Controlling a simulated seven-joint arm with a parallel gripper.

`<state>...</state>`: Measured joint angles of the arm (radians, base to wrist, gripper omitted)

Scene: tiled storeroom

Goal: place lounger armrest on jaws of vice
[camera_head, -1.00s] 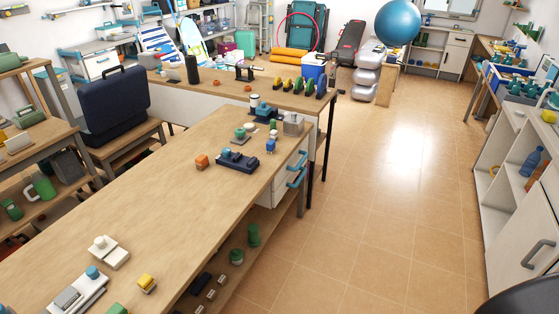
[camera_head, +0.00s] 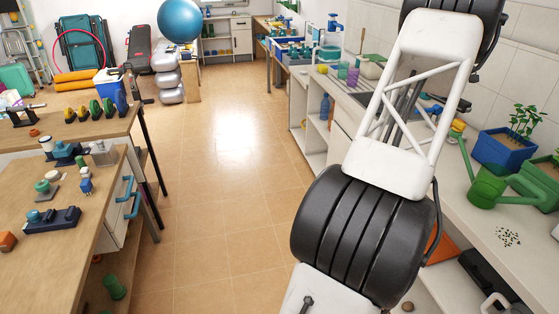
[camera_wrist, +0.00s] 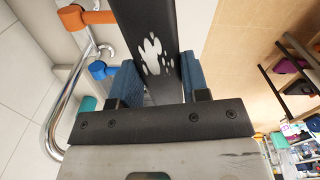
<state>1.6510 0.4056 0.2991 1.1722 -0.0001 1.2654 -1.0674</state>
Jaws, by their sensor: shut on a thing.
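In the wrist view my gripper (camera_wrist: 158,76) is shut on a long dark bar with a worn white patch, which I take to be the lounger armrest (camera_wrist: 140,25). The blue finger pads stand on both sides of it. The bar runs out past the top of the picture, so its far end is hidden. In the head view my arm covers the right-centre, and neither the gripper nor the armrest can be made out. I cannot surely pick out the vice. A small blue and black device (camera_head: 66,154) on the left bench is too small to tell.
The left wooden bench (camera_head: 110,200) carries several small tools. A white counter (camera_head: 480,230) with plants and a green watering can (camera_head: 488,187) runs along the right wall. Tiled floor (camera_head: 225,200) lies clear between.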

